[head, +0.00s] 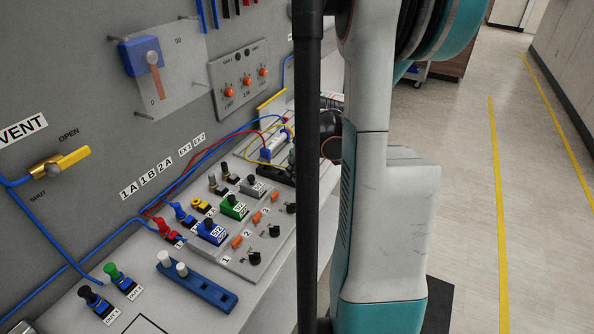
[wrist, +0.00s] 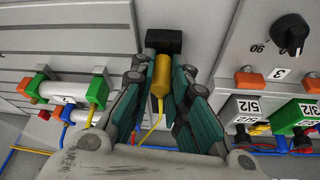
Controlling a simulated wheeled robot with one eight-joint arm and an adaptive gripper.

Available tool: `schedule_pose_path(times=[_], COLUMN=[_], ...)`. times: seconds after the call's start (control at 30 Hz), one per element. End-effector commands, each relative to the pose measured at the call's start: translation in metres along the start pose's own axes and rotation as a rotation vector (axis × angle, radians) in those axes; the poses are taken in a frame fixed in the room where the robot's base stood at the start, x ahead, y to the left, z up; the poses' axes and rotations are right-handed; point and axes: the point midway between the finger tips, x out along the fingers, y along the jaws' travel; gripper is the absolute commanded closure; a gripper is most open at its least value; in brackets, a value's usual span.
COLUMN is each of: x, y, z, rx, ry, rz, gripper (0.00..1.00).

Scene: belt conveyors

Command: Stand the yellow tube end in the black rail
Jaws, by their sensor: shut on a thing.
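The yellow tube end (wrist: 161,76) is between the fingers of my gripper (wrist: 163,88) in the wrist view, and the gripper is shut on it. Its thin yellow tube trails down from it toward the palm. A black block, which looks like the black rail (wrist: 164,40), lies just beyond the tip of the tube end. I cannot tell whether they touch. In the head view a black rail (head: 276,172) shows on the bench beside my arm. My gripper is mostly hidden there behind my arm and a dark post.
In the wrist view, a white cylinder (wrist: 62,88) with green ends is at left. Valve blocks (wrist: 245,108) and a black knob (wrist: 291,29) are at right. In the head view, a blue rail (head: 190,281) holds white pieces, and loose tubes cross the bench.

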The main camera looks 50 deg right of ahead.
Motion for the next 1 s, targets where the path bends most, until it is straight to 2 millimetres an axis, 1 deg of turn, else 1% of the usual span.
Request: schedule_pose_path(times=[0.27, 0.3, 0.37, 0.4, 0.67, 0.73, 0.77, 0.8, 1.0], x=[0.0024, 0.0024, 0.0026, 0.0026, 0.0022, 0.0021, 0.0021, 0.0020, 0.0018], y=[-0.0006, -0.0007, -0.0007, -0.0007, -0.0003, -0.0003, -0.0002, -0.0002, -0.0002], z=[0.0020, 0.0021, 0.0023, 0.0024, 0.0020, 0.0018, 0.0017, 0.0016, 0.0013], rx=[0.000, 0.000, 0.000, 0.000, 0.000, 0.000, 0.000, 0.000, 0.000], ry=[-0.003, -0.003, -0.003, -0.004, -0.003, -0.002, -0.002, -0.002, -0.001], rz=[-0.001, -0.001, -0.001, -0.001, 0.000, 0.000, 0.000, 0.000, 0.000], gripper=[1.00, 0.78, 0.64, 0.61, 0.61, 0.49, 0.44, 0.42, 0.42])
